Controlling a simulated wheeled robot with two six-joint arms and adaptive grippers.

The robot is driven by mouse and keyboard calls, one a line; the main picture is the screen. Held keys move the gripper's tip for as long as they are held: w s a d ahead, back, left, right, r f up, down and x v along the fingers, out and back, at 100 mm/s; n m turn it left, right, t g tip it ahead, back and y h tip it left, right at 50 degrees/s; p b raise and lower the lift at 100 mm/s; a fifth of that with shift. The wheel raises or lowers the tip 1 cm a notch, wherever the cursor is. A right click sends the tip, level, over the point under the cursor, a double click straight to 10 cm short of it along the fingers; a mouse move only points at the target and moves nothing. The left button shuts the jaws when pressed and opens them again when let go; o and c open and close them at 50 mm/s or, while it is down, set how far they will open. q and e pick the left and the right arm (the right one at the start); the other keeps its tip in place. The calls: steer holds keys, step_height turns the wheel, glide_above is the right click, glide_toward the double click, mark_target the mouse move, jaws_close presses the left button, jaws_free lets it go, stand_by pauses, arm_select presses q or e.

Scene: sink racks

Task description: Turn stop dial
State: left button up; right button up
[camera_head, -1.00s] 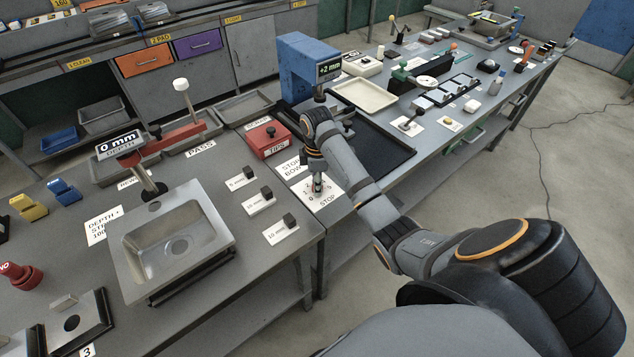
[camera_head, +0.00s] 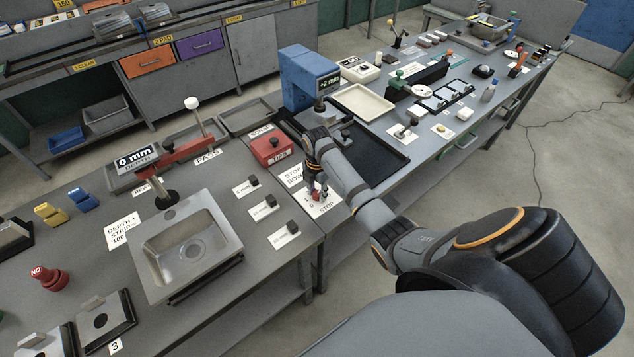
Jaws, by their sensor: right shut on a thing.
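The stop dial is a small knob with red on it (camera_head: 318,196), on a white card marked STOP (camera_head: 327,208) near the front edge of the bench. My right gripper (camera_head: 315,189) points down over the card and is shut on the dial. The fingers hide much of the knob and some of the numbers around it, so I cannot read its setting. My left gripper is not in view.
A steel sink (camera_head: 222,222) is farther left. A black tray (camera_head: 385,157) lies under my right forearm.

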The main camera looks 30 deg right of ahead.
mark_target(317, 193)
steer(key=n+p, duration=0.1)
steer(key=n, duration=0.1)
steer(key=n+p, duration=0.1)
steer(key=n, duration=0.1)
steer(key=shift+r+n, duration=0.2)
steer(key=shift+n, duration=0.1)
steer(key=shift+f+n+p, duration=0.1)
steer(key=shift+n+p, duration=0.9)
steer(key=shift+n, duration=1.2)
steer(key=o, duration=1.2)
steer(key=shift+c, duration=0.2)
step_height(317, 193, up, 12)
